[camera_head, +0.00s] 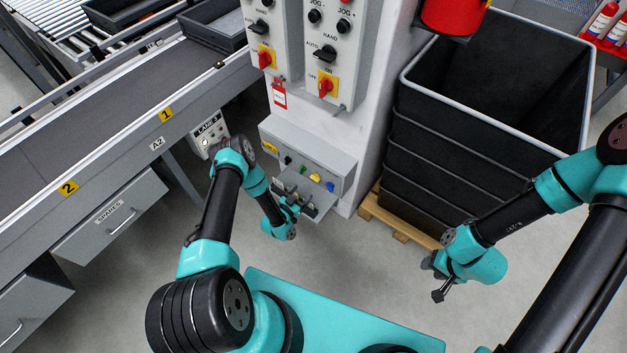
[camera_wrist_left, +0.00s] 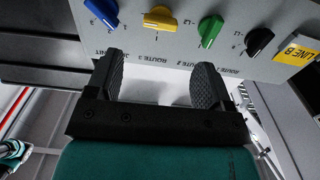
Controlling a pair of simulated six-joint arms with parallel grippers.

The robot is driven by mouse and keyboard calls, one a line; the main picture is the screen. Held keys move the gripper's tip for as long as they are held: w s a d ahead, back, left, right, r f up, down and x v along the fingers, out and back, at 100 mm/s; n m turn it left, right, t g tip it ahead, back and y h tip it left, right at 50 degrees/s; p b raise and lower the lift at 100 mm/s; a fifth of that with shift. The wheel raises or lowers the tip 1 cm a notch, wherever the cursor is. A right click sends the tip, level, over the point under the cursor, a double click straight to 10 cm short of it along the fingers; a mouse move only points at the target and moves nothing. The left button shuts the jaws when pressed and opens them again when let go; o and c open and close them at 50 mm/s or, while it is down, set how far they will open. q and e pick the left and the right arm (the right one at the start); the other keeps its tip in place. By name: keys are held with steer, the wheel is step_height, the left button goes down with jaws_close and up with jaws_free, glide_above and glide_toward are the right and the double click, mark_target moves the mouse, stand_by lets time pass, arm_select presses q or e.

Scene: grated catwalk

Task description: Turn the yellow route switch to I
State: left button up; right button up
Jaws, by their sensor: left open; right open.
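The yellow route switch (camera_head: 315,177) is on the sloped face of a grey control box (camera_head: 345,160) low on the machine column, between a green knob (camera_head: 303,169) and a blue knob (camera_head: 330,186). In the left wrist view the yellow switch (camera_wrist_left: 160,18) appears upside down, its handle lying nearly sideways; its exact position mark is unclear. My left gripper (camera_wrist_left: 156,82) is open and empty. Its fingers point at the panel, with the yellow switch just past the tips and between them sideways, apparently not touched. My right gripper (camera_head: 437,277) is open and empty, away to the right.
A black knob (camera_wrist_left: 259,41) and a yellow LINE B label (camera_wrist_left: 295,52) sit at the panel's end. Red-handled switches (camera_head: 326,86) are above.

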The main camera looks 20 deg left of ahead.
mark_target(314, 179)
arm_select(q)
steer(key=x, duration=0.9)
steer(key=shift+s, duration=0.1)
steer(key=c, duration=0.9)
